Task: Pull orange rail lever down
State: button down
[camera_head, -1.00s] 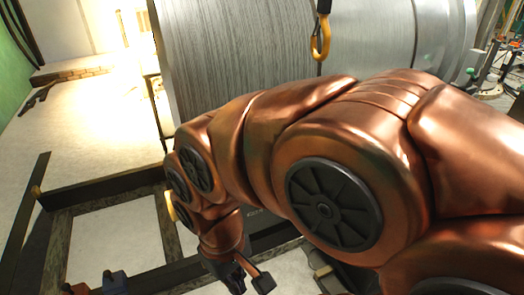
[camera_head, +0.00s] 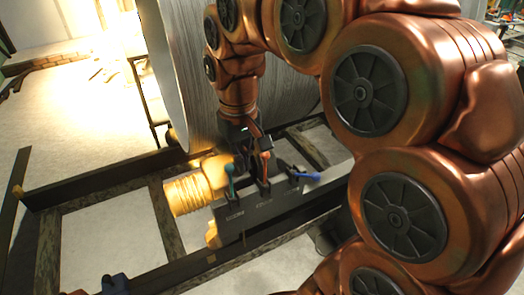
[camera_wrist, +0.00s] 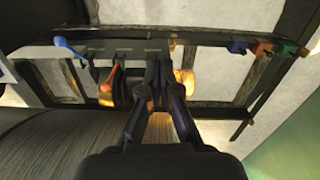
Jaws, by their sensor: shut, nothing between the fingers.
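The orange lever (camera_head: 265,163) stands up from a black valve box (camera_head: 262,212) on the rail, between a green lever (camera_head: 229,176) and a blue lever (camera_head: 305,176). In the wrist view the orange lever (camera_wrist: 107,82) is left of my gripper (camera_wrist: 160,72), and the blue lever (camera_wrist: 66,45) is farther left. My gripper (camera_head: 246,160) is shut and empty, pointing down just behind and left of the orange lever's knob in the head view. I cannot tell whether it touches the lever. The green lever is not clearly visible in the wrist view.
A yellow ribbed cylinder (camera_head: 188,192) lies left of the box. A large metal drum (camera_head: 285,95) stands close behind. Dark frame rails (camera_head: 95,188) cross the floor. Another set of coloured handles, one of them blue (camera_wrist: 237,45), is at the wrist view's right.

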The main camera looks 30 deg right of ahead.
jog(key=w+d+m+t+b, duration=0.25)
jog(key=w+d+b, duration=0.25)
jog(key=w+d, duration=1.25)
jog(key=s+p+x, duration=0.1)
jog(key=x, duration=1.9)
jog(key=shift+d+g+h, duration=0.35)
jog(key=shift+d+h, duration=0.05)
jog(key=shift+m, duration=0.25)
